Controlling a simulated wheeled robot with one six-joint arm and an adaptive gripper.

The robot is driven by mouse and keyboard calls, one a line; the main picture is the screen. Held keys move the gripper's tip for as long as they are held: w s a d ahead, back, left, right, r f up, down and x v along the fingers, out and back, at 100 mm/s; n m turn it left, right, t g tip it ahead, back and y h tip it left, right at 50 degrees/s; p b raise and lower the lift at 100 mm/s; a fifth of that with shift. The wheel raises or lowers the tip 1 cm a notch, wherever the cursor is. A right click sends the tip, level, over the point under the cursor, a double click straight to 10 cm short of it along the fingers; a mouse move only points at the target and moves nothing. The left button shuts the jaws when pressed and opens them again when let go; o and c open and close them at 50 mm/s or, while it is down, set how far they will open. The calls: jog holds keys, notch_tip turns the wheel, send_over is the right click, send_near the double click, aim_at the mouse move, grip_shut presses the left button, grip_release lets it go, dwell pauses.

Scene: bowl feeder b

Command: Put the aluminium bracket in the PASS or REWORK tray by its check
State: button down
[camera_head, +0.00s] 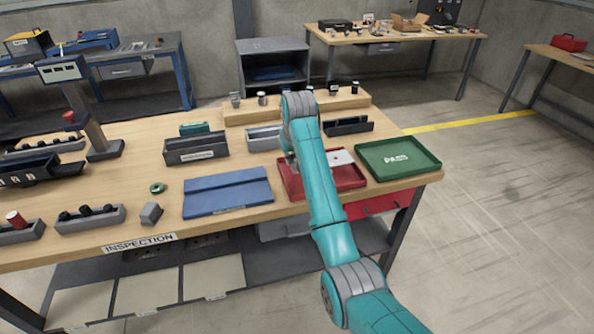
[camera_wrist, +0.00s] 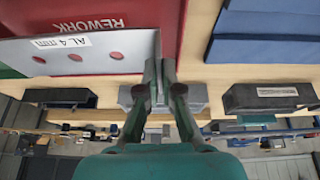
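The aluminium bracket is a pale grey plate with round holes and a white label reading "AL 4 mm" (camera_wrist: 60,42). In the head view the bracket (camera_head: 340,157) shows right of my arm, over the red tray. My gripper (camera_wrist: 161,72) appears shut on a thin upright edge at the bracket's end; in the head view the gripper is mostly behind my arm. The red tray (camera_wrist: 130,12) reads REWORK and lies under the bracket; it also shows in the head view (camera_head: 293,190). Whether the bracket touches the tray floor is unclear. The green PASS tray (camera_head: 397,158) is empty, to the right.
A blue mat (camera_head: 227,193) lies left of the red tray. Behind are a dark labelled bin (camera_head: 196,149), a grey bin (camera_head: 262,138), a black bin (camera_head: 349,126) and a wooden riser (camera_head: 247,111) with small parts. A green ring (camera_head: 157,188) lies farther left.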

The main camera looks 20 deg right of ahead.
jog(key=shift+a+f, duration=0.1)
jog(key=shift+f, duration=2.2)
jog(key=shift+f, duration=0.2)
jog(key=c, duration=1.6)
grip_release()
jog(key=shift+r, duration=0.3)
jog(key=v, duration=1.1)
jog(key=shift+s+r, duration=0.25)
jog(key=shift+r, duration=0.1)
